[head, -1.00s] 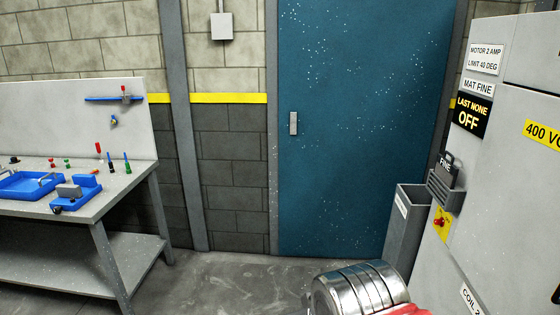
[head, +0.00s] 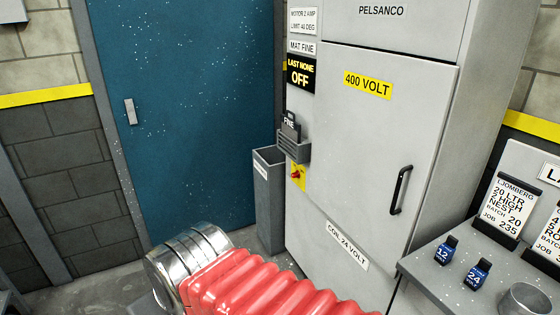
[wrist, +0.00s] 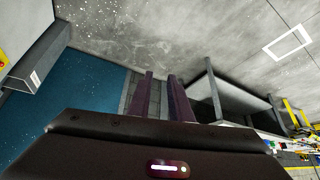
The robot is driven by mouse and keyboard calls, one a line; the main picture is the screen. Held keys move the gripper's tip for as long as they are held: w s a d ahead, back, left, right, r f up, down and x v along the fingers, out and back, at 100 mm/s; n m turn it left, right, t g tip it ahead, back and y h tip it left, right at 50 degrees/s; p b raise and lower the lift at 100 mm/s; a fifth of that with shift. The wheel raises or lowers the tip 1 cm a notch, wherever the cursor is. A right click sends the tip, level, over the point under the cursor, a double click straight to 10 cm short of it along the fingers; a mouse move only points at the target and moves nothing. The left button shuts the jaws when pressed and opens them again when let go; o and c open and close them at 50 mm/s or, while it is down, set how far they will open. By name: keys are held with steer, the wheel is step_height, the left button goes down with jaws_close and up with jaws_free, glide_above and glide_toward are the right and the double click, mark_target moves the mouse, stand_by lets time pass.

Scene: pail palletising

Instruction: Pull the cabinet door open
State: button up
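The grey cabinet (head: 490,70) stands right of centre in the head view. Its door (head: 360,150) carries a yellow "400 VOLT" label and looks closed, flush with the frame. A black upright bar handle (head: 400,190) sits near the door's right edge. My gripper (wrist: 161,76) shows in the wrist view, its two dark fingers a little apart with nothing between them. The wrist view shows floor and blue door beyond the fingers; the cabinet handle is not seen there. In the head view my red-sleeved arm is at the bottom, with the gripper out of sight.
A red switch on a yellow plate (head: 297,178) and a small grey holder (head: 294,147) are on the cabinet's left. A tall grey bin (head: 269,205) stands beside it.

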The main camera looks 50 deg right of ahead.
steer(key=w+d+m+t+h, duration=0.2)
steer(key=w+d+m+h, duration=0.15)
steer(key=w+d, duration=0.5)
steer(key=w+d+m+t+h, duration=0.2)
steer(key=w+d+m, duration=0.3)
steer(key=d, duration=0.6)
steer(key=s+d+m+g+h, duration=0.1)
steer(key=s+d+m+h, duration=0.15)
steer(key=d, duration=0.55)
steer(key=s+d+m+g+h, duration=0.15)
steer(key=d+h, duration=0.25)
steer(key=d, duration=0.4)
steer(key=s+d+m+g+h, duration=0.2)
steer(key=s+d, duration=0.3)
steer(key=s, duration=0.3)
steer(key=s+d+f+m+g+h, duration=0.1)
steer(key=s+d+m+g+h, duration=0.1)
steer(key=s+d+g, duration=0.3)
steer(key=s+d+f+m+g+h, duration=0.1)
steer(key=s+d+m+g, duration=0.2)
steer(key=s, duration=0.8)
steer(key=shift+s+d+g+h, duration=0.15)
steer(key=shift+d+g+h, duration=0.25)
steer(key=shift+d+g, duration=0.45)
steer(key=shift+d+f+m, duration=0.1)
steer(key=shift+d+m, duration=0.1)
steer(key=shift+m, duration=0.05)
